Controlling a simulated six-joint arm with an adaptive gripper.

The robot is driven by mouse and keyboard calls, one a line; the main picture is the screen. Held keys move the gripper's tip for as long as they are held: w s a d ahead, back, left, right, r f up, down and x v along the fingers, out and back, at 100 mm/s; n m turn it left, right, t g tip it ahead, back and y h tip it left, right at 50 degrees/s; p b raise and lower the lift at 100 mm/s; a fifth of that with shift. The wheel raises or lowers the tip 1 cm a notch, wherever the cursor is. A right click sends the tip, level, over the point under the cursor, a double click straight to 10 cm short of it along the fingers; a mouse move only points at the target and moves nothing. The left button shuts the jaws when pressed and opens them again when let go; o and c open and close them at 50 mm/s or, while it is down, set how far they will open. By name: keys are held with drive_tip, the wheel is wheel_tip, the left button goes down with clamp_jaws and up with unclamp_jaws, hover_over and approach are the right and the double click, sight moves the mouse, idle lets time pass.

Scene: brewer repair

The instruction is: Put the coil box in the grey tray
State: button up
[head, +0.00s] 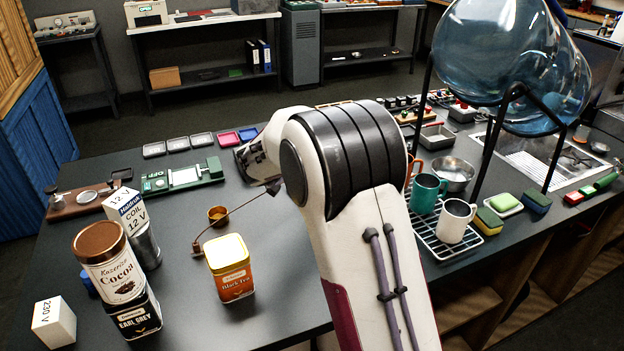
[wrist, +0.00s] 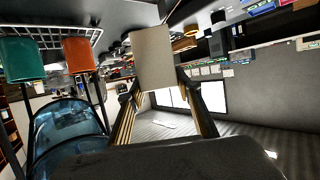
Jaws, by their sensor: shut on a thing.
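My gripper (wrist: 157,84) is shut on a pale, plain-faced box (wrist: 153,58), raised with the room behind it in the wrist view. No label shows on this face, so I cannot tell whether it is a coil box. In the head view my arm hides the jaws and the held box.
A cocoa tin (head: 110,268) stands on an Earl Grey tin (head: 138,318) at front left, near a 230 V box (head: 53,322). Mugs on a rack (head: 445,243) and a large blue bottle (head: 505,60) are right.

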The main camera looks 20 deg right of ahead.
drive_tip(key=shift+f, duration=2.65)
drive_tip(key=shift+f, duration=1.9)
drive_tip(key=o, duration=1.2)
drive_tip(key=shift+f, duration=0.15)
drive_tip(key=shift+s+a+r, duration=0.25)
drive_tip(key=shift+r, duration=0.1)
drive_tip(key=shift+v, duration=3.4)
